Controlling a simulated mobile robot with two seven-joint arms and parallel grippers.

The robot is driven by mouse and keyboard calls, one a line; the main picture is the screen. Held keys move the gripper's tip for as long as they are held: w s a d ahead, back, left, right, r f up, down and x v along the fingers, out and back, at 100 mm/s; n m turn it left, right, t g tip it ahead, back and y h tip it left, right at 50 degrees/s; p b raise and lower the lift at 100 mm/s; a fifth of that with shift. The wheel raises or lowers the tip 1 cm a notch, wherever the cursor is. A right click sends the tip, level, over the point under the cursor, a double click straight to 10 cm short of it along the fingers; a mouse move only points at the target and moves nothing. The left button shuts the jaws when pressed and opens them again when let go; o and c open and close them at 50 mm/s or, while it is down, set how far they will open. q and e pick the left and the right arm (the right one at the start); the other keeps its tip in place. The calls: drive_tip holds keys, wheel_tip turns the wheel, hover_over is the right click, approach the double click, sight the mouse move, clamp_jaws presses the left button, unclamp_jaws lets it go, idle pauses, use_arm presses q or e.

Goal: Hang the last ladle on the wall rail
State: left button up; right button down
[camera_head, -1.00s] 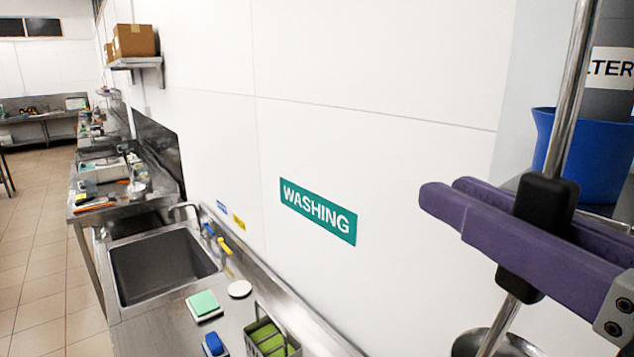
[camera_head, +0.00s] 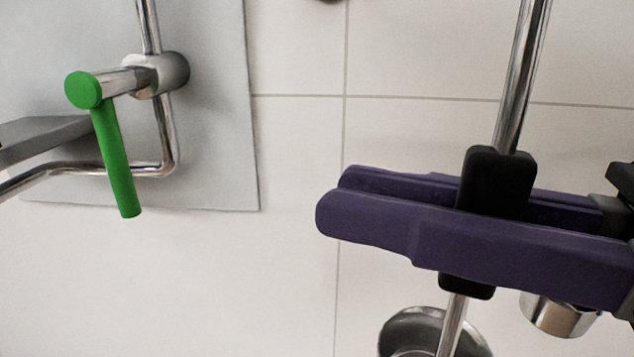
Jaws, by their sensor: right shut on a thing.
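The ladle (camera_head: 521,75) has a shiny metal shaft with a black sleeve around it. In the head view it stands nearly upright, slightly tilted, at the right. My right gripper (camera_head: 340,195), with purple fingers, is shut on the black sleeve. A round metal bowl (camera_head: 432,330) at the shaft's lower end is cut off by the bottom edge. My left gripper is not in view. I cannot make out the wall rail.
A metal pipe (camera_head: 165,130) with a green-handled lever (camera_head: 117,155) is in front of a grey panel (camera_head: 215,120) at the left. A metal cup-shaped part (camera_head: 558,315) shows below my gripper. The pale tiled wall (camera_head: 295,170) between is bare.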

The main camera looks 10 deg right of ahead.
drive_tip(key=w+d+f+b, duration=0.2)
drive_tip(key=w+b, duration=0.3)
drive_tip(key=w, duration=0.3)
drive_tip(key=shift+w+d+f, duration=0.2)
drive_tip(key=shift+w+f, duration=0.1)
drive_tip(key=shift+f, duration=0.1)
idle(0.5)
drive_tip(key=c, duration=0.8)
unclamp_jaws()
drive_tip(key=shift+o, duration=0.2)
drive_tip(key=shift+f, duration=0.1)
